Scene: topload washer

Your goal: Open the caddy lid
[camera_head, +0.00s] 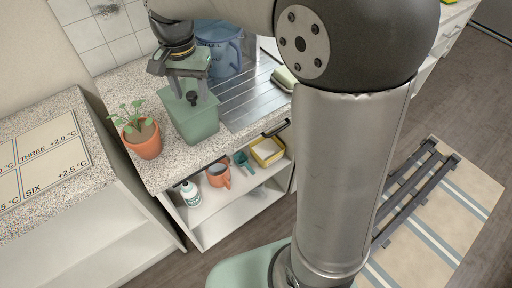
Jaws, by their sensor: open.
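The caddy (195,123) is a green box on the speckled counter, between a potted plant and the metal drainer. A small dark knob (192,97) shows at its top. The lid looks shut, though my gripper covers much of the top and its edges are hard to make out. My gripper (190,91) points down over the caddy with its jaws open, close to the knob. I cannot tell whether the fingers touch the lid or the knob. Nothing shows held between them.
A potted plant (142,139) stands close left of the caddy. A shelf (240,203) below holds a bottle, a mug and a yellow tub. My arm hides the right counter.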

